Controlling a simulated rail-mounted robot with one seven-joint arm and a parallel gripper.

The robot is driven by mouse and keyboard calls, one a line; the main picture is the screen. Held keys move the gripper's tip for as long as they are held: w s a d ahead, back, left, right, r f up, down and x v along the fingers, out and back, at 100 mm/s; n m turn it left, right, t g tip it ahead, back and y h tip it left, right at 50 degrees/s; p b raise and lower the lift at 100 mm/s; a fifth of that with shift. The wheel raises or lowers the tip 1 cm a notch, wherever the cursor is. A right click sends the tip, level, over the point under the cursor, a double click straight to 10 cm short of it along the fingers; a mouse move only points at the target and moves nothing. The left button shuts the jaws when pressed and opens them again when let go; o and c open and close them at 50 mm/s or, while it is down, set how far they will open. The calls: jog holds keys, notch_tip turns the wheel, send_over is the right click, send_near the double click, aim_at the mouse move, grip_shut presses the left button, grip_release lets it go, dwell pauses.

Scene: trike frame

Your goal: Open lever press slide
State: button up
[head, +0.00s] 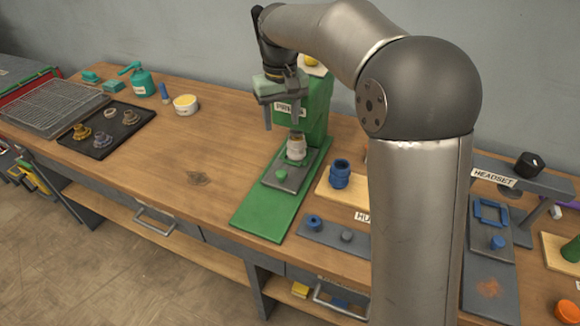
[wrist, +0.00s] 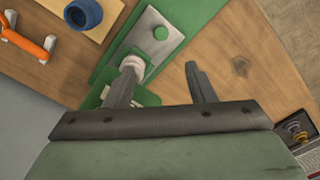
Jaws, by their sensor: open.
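The green lever press (head: 318,108) stands on the bench with a long green base (head: 262,212). A pale cylindrical part (head: 296,147) stands at the plate's back end, under the press head. My gripper (head: 285,124) is open and empty, at the press head and above the slide. Whether that finger touches anything, I cannot tell.
A blue ring-shaped part (head: 340,174) on a wooden block stands right of the press. The bench between tray and press is clear. My arm hides part of the right side.

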aim_at(281, 173)
jog(key=f+p, duration=0.1)
jog(key=f, duration=1.6)
jog(key=shift+w+a+f+p, duration=0.2)
jog(key=shift+p, duration=0.15)
grip_shut()
jog(key=s+a+b, duration=0.1)
jog(key=s+a, duration=0.1)
jog(key=s, duration=0.2)
jog(key=s+a+b, duration=0.2)
jog(key=s, duration=0.3)
jog(key=s+a+b, duration=0.1)
jog(key=s+a, duration=0.1)
jog(key=s, duration=0.2)
jog(key=shift+s+a, duration=0.2)
jog(key=shift+s, duration=0.1)
grip_release()
jog(key=shift+r, duration=0.1)
